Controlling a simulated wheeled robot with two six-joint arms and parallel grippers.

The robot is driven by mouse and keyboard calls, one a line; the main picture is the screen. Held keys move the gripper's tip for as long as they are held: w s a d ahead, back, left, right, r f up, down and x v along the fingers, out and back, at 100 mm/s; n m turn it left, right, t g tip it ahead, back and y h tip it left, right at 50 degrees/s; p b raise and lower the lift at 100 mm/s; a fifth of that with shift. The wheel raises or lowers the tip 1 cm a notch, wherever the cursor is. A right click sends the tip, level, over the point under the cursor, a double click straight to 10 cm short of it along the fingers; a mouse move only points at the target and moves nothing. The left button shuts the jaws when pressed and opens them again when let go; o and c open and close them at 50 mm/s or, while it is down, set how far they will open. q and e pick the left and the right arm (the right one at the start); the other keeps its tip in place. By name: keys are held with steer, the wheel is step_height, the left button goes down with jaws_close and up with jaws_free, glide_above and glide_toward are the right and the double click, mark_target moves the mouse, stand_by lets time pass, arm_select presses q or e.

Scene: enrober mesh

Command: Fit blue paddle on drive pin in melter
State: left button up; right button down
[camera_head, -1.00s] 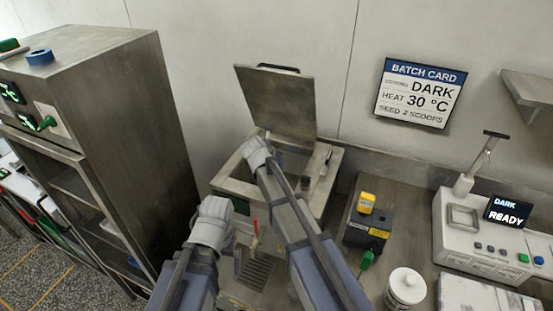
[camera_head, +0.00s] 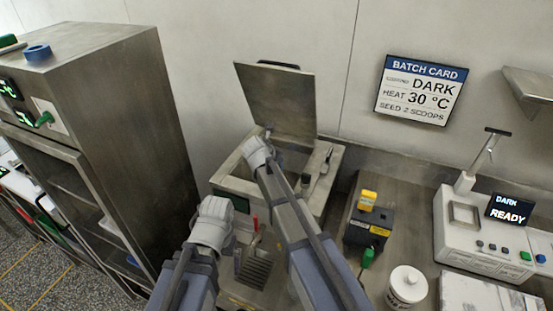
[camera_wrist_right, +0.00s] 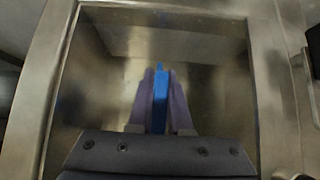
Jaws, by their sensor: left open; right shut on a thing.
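The melter (camera_head: 228,182) is an open steel tank with its lid (camera_head: 277,98) raised; its rim also shows in the right wrist view (camera_wrist_right: 265,85). My right gripper (camera_head: 259,148) is over the tank. In the right wrist view its fingers (camera_wrist_right: 160,100) are shut on the blue paddle (camera_wrist_right: 160,88), seen nearly edge-on above or inside the tank. The paddle is hidden in the head view. I cannot make out the drive pin in either view. My left gripper (camera_head: 216,210) is open, near the melter's front left; its fingertips are hard to see.
A steel cabinet (camera_head: 150,130) stands at the left with a blue ring (camera_head: 37,53) on top. A dark box (camera_head: 368,226) with a yellow top, a white tub (camera_head: 407,288) and a white instrument (camera_head: 470,235) stand at the right. A red handle (camera_head: 256,222) is at the melter's front.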

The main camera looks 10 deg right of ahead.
steer(key=shift+f+b, duration=1.6)
stand_by(0.4)
steer(key=c, duration=0.8)
jaws_free()
steer(key=shift+o, duration=0.2)
steer(key=shift+r, duration=0.1)
steer(key=p+v, duration=0.5)
steer(key=v, duration=0.2)
steer(key=shift+d, duration=0.1)
steer(key=shift+s+a+r+p, duration=0.25)
steer(key=shift+s+p, duration=0.05)
steer(key=shift+p, duration=0.05)
